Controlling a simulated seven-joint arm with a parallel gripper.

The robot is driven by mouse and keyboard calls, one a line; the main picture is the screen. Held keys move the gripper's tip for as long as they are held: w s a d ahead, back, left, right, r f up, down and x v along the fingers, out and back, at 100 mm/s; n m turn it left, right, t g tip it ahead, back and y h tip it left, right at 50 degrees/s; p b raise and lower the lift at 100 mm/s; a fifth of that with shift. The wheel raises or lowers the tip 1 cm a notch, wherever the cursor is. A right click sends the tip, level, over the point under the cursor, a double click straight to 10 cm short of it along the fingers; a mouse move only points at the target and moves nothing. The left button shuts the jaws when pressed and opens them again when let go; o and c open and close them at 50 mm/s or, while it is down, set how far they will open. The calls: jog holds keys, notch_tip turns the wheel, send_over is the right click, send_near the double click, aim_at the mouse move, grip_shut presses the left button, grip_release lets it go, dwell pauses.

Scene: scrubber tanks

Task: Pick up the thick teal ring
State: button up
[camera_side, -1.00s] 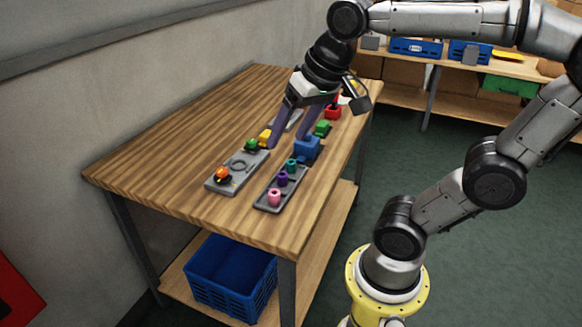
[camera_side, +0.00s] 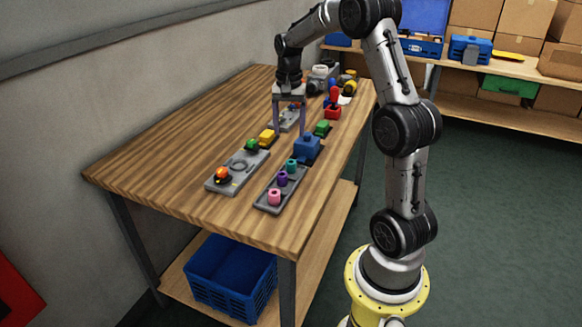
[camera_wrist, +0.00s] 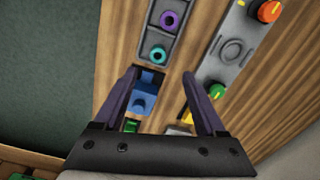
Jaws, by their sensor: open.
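The teal ring (camera_side: 291,165) stands in the far compartment of a narrow grey tray (camera_side: 262,204). In the wrist view the teal ring (camera_wrist: 158,53) shows from above with a dark hole, just beyond the fingertips. A purple ring (camera_side: 283,179) and a pink ring (camera_side: 274,197) sit nearer the tray's front end. My gripper (camera_side: 289,131) points down above the table, farther back than the tray. Its fingers are apart with nothing held between them; they also show in the wrist view (camera_wrist: 159,75).
A blue block (camera_side: 307,149) stands just behind the tray. A grey panel (camera_side: 233,184) with an orange knob (camera_side: 222,174) lies to the left. The table's left side is clear.

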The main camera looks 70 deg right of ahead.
send_over(291, 162)
jog(key=f, duration=0.6)
jog(key=shift+w+a, duration=0.15)
jog(key=shift+a, duration=0.15)
jog(key=f, duration=0.4)
jog(key=shift+d, duration=0.35)
jog(key=shift+f, duration=0.7)
grip_shut()
